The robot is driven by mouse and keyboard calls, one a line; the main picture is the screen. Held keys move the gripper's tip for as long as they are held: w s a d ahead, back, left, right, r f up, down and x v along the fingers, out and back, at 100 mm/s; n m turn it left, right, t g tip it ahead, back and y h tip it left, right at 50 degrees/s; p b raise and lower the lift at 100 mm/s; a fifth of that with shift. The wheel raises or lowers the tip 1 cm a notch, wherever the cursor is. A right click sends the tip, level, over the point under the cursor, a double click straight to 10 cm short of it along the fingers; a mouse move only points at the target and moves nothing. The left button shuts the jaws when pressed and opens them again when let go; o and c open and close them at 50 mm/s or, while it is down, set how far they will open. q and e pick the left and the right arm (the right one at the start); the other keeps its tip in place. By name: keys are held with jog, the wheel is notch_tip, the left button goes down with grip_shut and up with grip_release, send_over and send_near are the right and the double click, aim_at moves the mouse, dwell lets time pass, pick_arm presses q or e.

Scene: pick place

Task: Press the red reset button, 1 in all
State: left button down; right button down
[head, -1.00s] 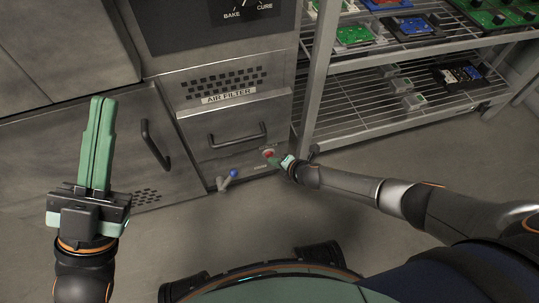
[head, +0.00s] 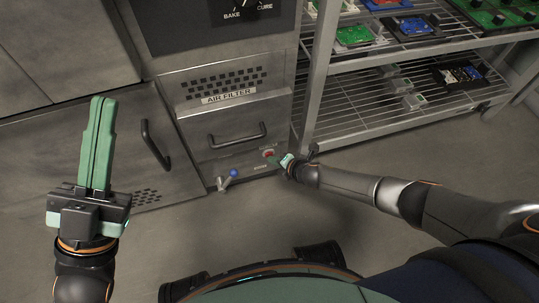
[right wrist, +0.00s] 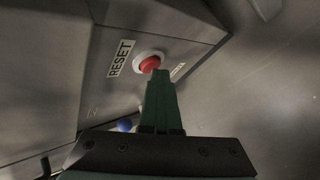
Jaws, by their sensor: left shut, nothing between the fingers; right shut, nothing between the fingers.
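The red reset button (head: 268,153) sits low on the front of the metal cabinet. In the right wrist view the red button (right wrist: 149,64) has a pale ring around it and a RESET label (right wrist: 121,58) beside it. My right gripper (head: 279,158) is shut and empty, its tip at the button. In the right wrist view its green fingers (right wrist: 160,76) overlap the button's lower edge; I cannot tell whether they touch it. My left gripper (head: 101,100) is shut and empty, pointing up in front of the left cabinet door.
A blue-tipped lever (head: 232,174) sticks out left of the button. The AIR FILTER drawer handle (head: 237,136) is above. A wire shelf rack (head: 400,118) with circuit boards stands to the right, its post close to my right arm. The floor (head: 220,230) in front is clear.

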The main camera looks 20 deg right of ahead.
jog(key=shift+s, duration=0.7)
jog(key=s+p, duration=0.1)
jog(key=s, duration=0.4)
jog(key=shift+d+p, duration=0.15)
jog(key=shift+p, duration=0.15)
dwell(0.6)
